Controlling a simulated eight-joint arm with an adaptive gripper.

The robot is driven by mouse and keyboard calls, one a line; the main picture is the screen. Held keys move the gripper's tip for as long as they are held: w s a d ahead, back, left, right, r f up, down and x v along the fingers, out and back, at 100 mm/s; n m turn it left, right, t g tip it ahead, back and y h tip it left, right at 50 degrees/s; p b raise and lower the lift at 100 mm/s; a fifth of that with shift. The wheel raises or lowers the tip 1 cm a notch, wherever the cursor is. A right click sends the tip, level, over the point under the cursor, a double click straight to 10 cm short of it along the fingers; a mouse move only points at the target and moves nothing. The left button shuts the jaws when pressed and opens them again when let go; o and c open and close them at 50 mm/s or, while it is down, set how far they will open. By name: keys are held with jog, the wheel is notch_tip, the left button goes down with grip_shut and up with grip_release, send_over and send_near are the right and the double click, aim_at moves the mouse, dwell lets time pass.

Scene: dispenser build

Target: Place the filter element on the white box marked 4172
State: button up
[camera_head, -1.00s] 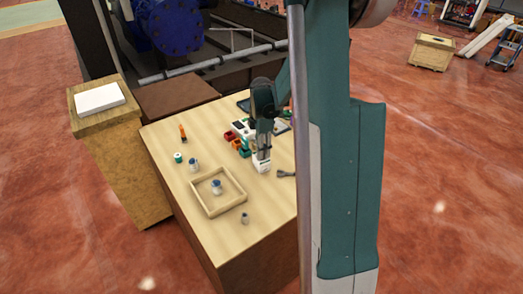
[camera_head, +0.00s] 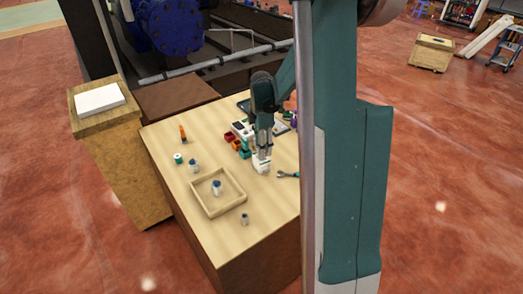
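My gripper (camera_head: 262,156) points down at a small white box (camera_head: 262,168) on the wooden table, right of the square wooden tray. Its fingertips are at or just above the box's top; I cannot tell whether they touch it or hold anything. No marking is readable on the box. I cannot tell for sure which thing is the filter element. Small grey-and-blue cylinders stand inside the tray (camera_head: 216,188), behind it (camera_head: 194,166) and in front of it (camera_head: 244,219).
The tray (camera_head: 226,209) lies mid-table. A wrench (camera_head: 288,175) lies right of the white box. Red, orange and green bins (camera_head: 236,145) stand behind it. A white-and-green roll (camera_head: 178,158) and an orange-and-dark item (camera_head: 183,133) are at the left. The table's front is mostly clear.

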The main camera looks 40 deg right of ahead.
notch_tip(320, 180, up, 10)
jog(key=shift+f, duration=0.15)
dwell(0.3)
dwell(0.6)
jog(key=shift+s+a+r, duration=0.15)
jog(key=shift+a+r, duration=0.15)
jog(key=shift+a, duration=0.1)
jog(key=s+a+r+m+t, duration=0.2)
jog(key=s+a+r+m, duration=0.25)
jog(key=a, duration=0.45)
jog(key=s+a+r+m+t, duration=0.2)
jog(key=s+a+r+m, duration=0.1)
jog(key=s+a+r, duration=0.4)
jog(key=s+a+f+m+t, duration=0.2)
jog(key=s+a+m, duration=0.5)
jog(key=s+a, duration=0.6)
jog(key=shift+s+a+f+t, duration=0.2)
jog(key=shift+f+t, duration=0.15)
jog(key=shift+t, duration=0.25)
